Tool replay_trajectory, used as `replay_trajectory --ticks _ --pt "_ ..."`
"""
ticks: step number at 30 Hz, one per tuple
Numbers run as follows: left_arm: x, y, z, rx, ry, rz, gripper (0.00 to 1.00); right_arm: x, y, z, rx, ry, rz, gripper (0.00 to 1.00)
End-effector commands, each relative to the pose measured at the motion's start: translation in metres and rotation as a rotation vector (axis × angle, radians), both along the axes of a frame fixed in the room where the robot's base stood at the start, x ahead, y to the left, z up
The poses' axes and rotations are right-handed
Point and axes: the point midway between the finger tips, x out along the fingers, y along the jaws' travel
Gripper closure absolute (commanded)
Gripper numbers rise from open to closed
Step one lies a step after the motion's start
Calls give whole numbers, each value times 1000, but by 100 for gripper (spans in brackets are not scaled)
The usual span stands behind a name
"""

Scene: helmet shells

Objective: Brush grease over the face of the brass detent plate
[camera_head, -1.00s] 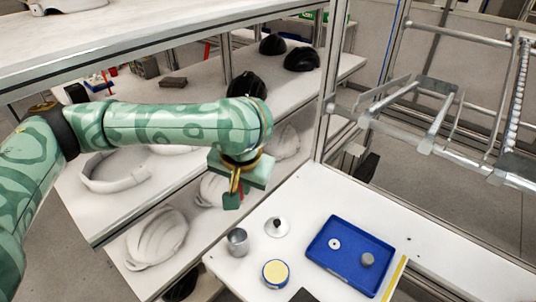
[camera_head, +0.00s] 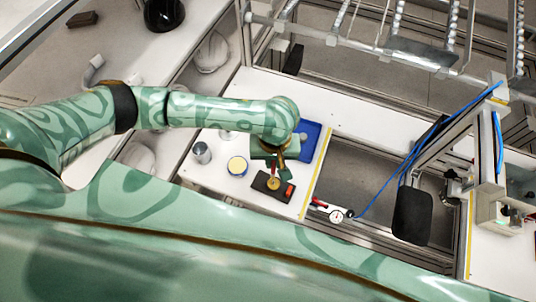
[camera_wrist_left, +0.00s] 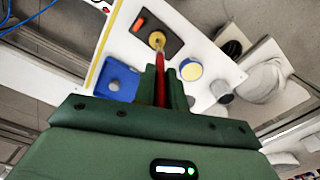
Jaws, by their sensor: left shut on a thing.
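The brass detent plate (camera_head: 273,184) is a small round disc on a dark base (camera_head: 258,184) near the table's front edge. It also shows in the left wrist view (camera_wrist_left: 157,40). My left gripper (camera_head: 272,162) is above it, shut on a brush with a red handle (camera_wrist_left: 160,83). The brush points at the brass disc; I cannot tell whether its tip touches it. The open tin of yellow grease (camera_head: 237,166) stands to the left of the base. My right gripper is out of view.
A grey metal cup (camera_head: 201,153) stands left of the tin. A blue tray (camera_head: 310,141) lies behind the base, partly hidden by my arm. A red piece (camera_head: 290,190) sits on the base. A dial gauge (camera_head: 336,215) is to the right.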

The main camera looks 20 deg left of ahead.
Motion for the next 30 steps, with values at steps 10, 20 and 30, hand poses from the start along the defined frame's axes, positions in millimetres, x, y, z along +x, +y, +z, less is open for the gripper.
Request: replay_trajectory --ticks 10,20,30 --pt "0 0 1 -6 4 -2 100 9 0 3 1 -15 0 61" --pt "-2 0 -15 -4 6 -1 100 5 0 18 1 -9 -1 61" --pt "-1 0 -53 -5 6 -2 100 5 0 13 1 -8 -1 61"
